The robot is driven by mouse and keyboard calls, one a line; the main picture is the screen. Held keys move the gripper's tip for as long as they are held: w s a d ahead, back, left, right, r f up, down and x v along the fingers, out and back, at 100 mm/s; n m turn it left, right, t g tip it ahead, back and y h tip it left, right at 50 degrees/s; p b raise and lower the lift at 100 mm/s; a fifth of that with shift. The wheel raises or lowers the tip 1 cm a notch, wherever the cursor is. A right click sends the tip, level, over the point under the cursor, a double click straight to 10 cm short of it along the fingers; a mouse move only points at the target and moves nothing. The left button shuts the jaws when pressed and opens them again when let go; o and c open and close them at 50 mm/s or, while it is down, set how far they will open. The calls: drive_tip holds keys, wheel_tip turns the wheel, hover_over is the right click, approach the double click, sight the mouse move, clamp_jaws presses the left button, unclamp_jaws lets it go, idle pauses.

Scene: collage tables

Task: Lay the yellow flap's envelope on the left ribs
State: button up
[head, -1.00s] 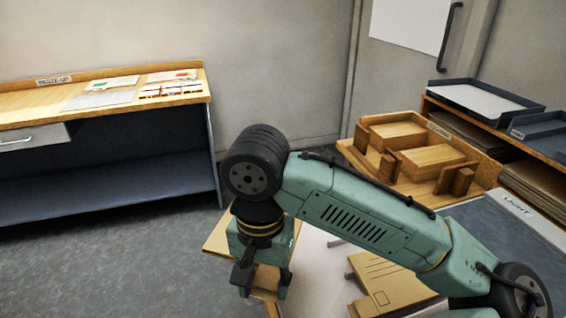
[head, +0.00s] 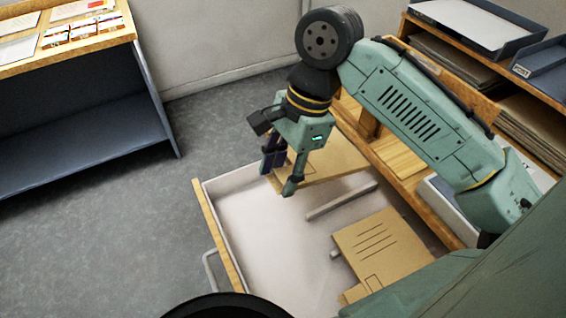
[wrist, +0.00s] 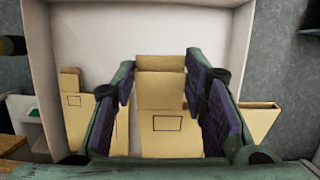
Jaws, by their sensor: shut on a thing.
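My gripper (head: 282,178) is shut on a tan envelope (head: 335,160) over the far part of a white open drawer (head: 260,215). In the wrist view the envelope (wrist: 170,125) shows between the fingers, its flap end (wrist: 160,65) pointing up the picture; the flap's colour looks tan-yellow. A second tan envelope (head: 380,245) lies nearer in the drawer, with printed lines and a small box; it is at the left in the wrist view (wrist: 75,125). A grey rib (head: 340,200) lies between the two envelopes. Another rib's end (head: 335,254) shows under the second envelope.
A tan piece (wrist: 258,118) right of my fingers is unclear. The drawer's wooden front (head: 215,235) borders the floor. A wooden table (head: 75,45) with cards stands at the left. Trays (head: 480,20) sit on a shelf at the upper right. The drawer's left part is bare.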

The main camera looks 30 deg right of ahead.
drive_tip(key=shift+s+d+f, duration=0.15)
drive_tip(key=shift+d, duration=0.05)
drive_tip(key=shift+f+b, duration=0.3)
drive_tip(key=shift+b, duration=0.25)
drive_tip(key=d+f+b, duration=0.6)
drive_tip(key=f+b, duration=0.3)
drive_tip(key=f, duration=0.1)
drive_tip(key=shift+s+f, duration=0.15)
drive_tip(key=shift+f, duration=0.15)
drive_tip(key=o, duration=1.1)
drive_tip(key=shift+a, duration=0.1)
drive_tip(key=shift+o, duration=0.2)
